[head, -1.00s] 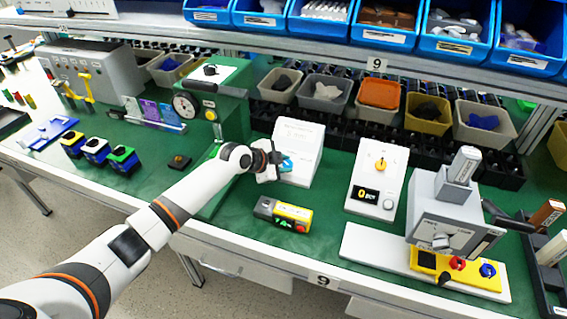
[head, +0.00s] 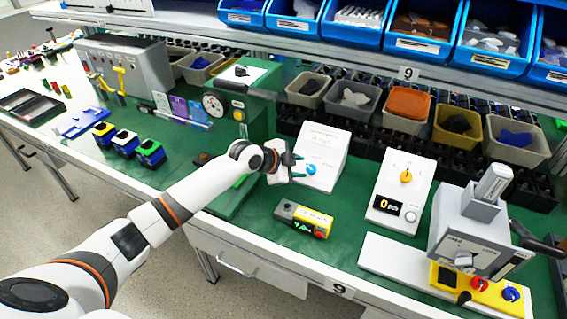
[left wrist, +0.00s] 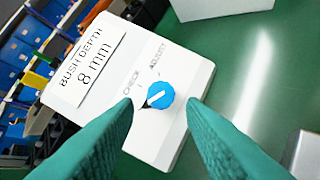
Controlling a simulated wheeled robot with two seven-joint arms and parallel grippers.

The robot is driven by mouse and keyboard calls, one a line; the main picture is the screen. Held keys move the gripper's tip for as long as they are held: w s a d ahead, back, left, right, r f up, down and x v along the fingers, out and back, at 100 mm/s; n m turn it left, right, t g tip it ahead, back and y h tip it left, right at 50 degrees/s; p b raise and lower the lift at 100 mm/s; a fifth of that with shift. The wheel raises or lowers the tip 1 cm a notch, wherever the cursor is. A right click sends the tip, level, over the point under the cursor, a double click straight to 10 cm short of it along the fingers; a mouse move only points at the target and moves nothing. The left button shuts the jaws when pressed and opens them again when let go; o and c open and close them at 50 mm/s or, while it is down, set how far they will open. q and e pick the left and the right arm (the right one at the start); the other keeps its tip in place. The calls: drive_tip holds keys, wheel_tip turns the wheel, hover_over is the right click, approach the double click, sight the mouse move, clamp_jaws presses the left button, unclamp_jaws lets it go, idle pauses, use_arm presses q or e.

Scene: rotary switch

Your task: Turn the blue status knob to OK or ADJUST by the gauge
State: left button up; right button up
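The blue knob (head: 311,169) sits low on a white sloped panel (head: 326,145), right of the green press with the round dial gauge (head: 214,106). The dial's reading is too small to tell. In the left wrist view the knob (left wrist: 159,96) has a white pointer line; the panel (left wrist: 180,60) reads "BUSH DEPTH 8 mm", with CHECK and ADJUST printed near the knob. No OK label is readable. My left gripper (left wrist: 164,108) is open, its teal fingers either side of the knob in the picture, with no visible contact. It also shows in the head view (head: 297,167), just left of the knob. My right gripper is out of view.
A white counter box with an orange knob (head: 400,190) and a grey device (head: 470,238) stand to the right. Bins line the back.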

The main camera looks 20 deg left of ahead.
use_arm(q)
drive_tip(key=v, duration=0.7)
drive_tip(key=shift+s, duration=0.25)
drive_tip(key=shift+a+r, duration=0.1)
